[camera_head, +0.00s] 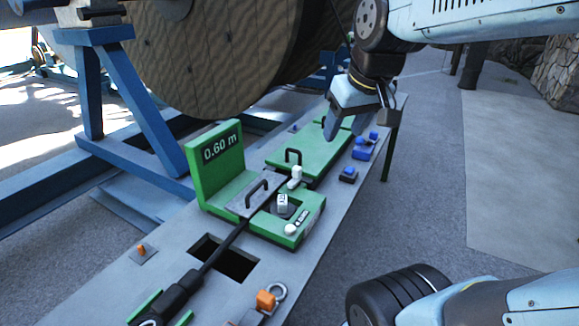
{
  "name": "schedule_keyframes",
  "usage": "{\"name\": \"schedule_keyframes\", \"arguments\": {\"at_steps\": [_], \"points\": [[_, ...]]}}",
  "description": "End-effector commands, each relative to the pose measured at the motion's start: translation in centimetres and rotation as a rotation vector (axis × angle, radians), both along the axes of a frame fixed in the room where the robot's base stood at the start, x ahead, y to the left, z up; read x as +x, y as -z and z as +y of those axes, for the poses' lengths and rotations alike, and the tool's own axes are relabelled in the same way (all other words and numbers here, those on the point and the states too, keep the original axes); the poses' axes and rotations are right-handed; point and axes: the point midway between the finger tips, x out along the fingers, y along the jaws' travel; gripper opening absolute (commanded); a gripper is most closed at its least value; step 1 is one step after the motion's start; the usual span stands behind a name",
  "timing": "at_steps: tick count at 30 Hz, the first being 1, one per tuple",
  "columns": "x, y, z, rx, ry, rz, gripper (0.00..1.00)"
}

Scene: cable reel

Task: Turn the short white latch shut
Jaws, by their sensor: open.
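The green measuring unit (312,213) sits on the grey bench, with a black cable running into it under a grey handled cover (258,194). Several small white parts show on and near it. One is an upright white piece (296,174) at the cover's far right corner. Another is a white block (282,201) in the dark recess. A round white knob (291,229) sits at the near edge. I cannot tell for sure which is the short latch. My gripper (354,122) is open and empty, above the bench's far right part, clear of all of them.
A green display (221,149) reading 0.60 m stands at the unit's left. A green handled lid (310,152) lies behind it. Blue parts (364,148) are at the right. A large wooden reel (230,60) is behind. The bench has a rectangular opening (224,258) in front.

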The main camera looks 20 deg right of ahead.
Motion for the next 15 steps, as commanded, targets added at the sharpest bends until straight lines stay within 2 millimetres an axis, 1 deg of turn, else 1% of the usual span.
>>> {"name": "schedule_keyframes", "arguments": {"at_steps": [1,8,15], "points": [[1.1,0.1,0.0,-0.003,-0.021,0.019,0.55],[5.9,0.4,-0.2,-0.024,-0.125,0.085,0.55],[11.1,1.7,-0.3,-0.048,-0.232,0.149,0.55]]}}
